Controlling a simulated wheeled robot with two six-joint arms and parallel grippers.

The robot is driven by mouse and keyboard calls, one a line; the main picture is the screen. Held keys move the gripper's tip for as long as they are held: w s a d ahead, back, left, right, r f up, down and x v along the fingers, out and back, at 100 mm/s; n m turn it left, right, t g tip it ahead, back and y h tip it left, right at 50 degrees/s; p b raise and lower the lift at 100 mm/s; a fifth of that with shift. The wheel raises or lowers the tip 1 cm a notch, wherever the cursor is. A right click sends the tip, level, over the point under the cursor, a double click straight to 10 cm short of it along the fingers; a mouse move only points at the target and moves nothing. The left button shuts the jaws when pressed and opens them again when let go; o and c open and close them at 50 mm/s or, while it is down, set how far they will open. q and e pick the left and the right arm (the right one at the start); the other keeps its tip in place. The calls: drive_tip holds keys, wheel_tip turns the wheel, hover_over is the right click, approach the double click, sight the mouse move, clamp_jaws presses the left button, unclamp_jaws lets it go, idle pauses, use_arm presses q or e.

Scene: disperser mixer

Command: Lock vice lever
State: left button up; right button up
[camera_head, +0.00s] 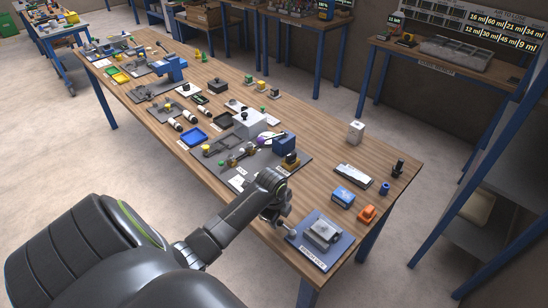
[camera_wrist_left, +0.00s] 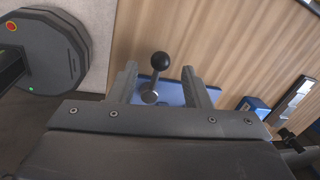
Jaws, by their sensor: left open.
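The vice (camera_head: 323,232) is a grey metal block on a blue plate (camera_head: 307,256) near the front right corner of the long wooden table. In the left wrist view the vice lever (camera_wrist_left: 154,78) shows as a short rod with a black ball knob (camera_wrist_left: 160,61) and a round metal hub (camera_wrist_left: 149,97). My left gripper (camera_head: 276,215) is beside the plate's left edge. In the left wrist view its open fingers (camera_wrist_left: 160,82) stand on either side of the lever, with gaps to both. The vice body is mostly hidden there by my gripper. My right gripper is not in view.
The table's front edge (camera_head: 268,240) runs close to my gripper.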

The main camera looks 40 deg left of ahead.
use_arm(q)
wheel_tip(320, 180, up, 14)
drive_tip(key=s+b, duration=0.1)
drive_tip(key=s, duration=0.1)
drive_tip(key=shift+s+d+b, duration=0.15)
drive_tip(key=shift+s+b, duration=0.25)
drive_tip(key=shift+r, duration=0.1)
drive_tip(key=s+d+f+n, duration=0.2)
drive_tip(key=s+f+n, duration=0.1)
drive_tip(key=s+n, duration=0.3)
drive_tip(key=s+d+f+n+t+y, duration=0.1)
drive_tip(key=s+d+f+n, duration=0.1)
drive_tip(key=s+n, duration=0.5)
drive_tip(key=s+d+f+n, duration=0.2)
drive_tip(key=s+f+n, duration=0.1)
drive_tip(key=s, duration=0.6)
wheel_tip(320, 180, down, 32)
drive_tip(key=s+a+n+g+b, duration=0.1)
drive_tip(key=a+b, duration=0.1)
drive_tip(key=b, duration=0.4)
drive_tip(key=s+d+f+g+b, duration=0.1)
drive_tip(key=s+f+b, duration=0.3)
drive_tip(key=s+f, duration=1)
wheel_tip(320, 180, down, 5)
drive_tip(key=shift+s+d+r, duration=0.15)
drive_tip(key=shift+s, duration=0.15)
